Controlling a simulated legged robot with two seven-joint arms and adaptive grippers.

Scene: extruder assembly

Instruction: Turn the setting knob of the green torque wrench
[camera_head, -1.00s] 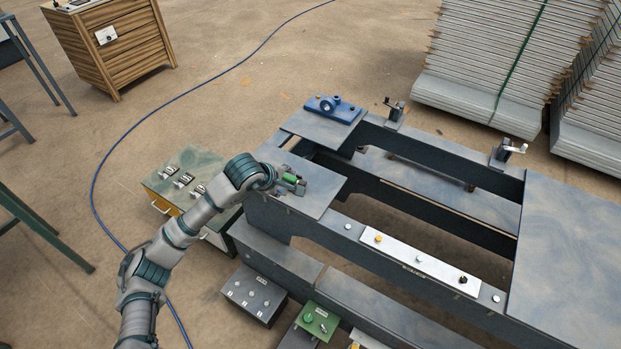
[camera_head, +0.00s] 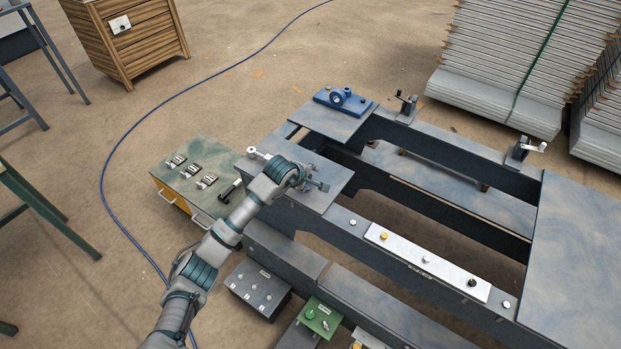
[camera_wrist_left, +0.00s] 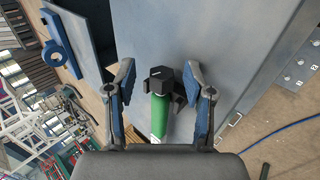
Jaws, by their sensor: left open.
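The green torque wrench (camera_wrist_left: 159,115) shows in the left wrist view, over the grey plate. Its green body ends in a black hexagonal cap (camera_wrist_left: 160,78) with a pale mark. My left gripper (camera_wrist_left: 160,70) is open, one finger on each side of the wrench. The left finger stands clear of it; the right finger is close to a dark part beside the cap, and I cannot tell whether they touch. In the head view my left gripper (camera_head: 306,182) is over the near-left plate (camera_head: 330,172) of the frame and hides the green body. My right gripper is not in view.
A blue fixture (camera_head: 345,100) sits on the far-left plate. A yellow-sided cabinet (camera_head: 180,200) with clamps stands left of the frame. A grey button box (camera_head: 257,288) and a green box (camera_head: 318,316) are in front. A white strip (camera_head: 427,262) lies along the front beam.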

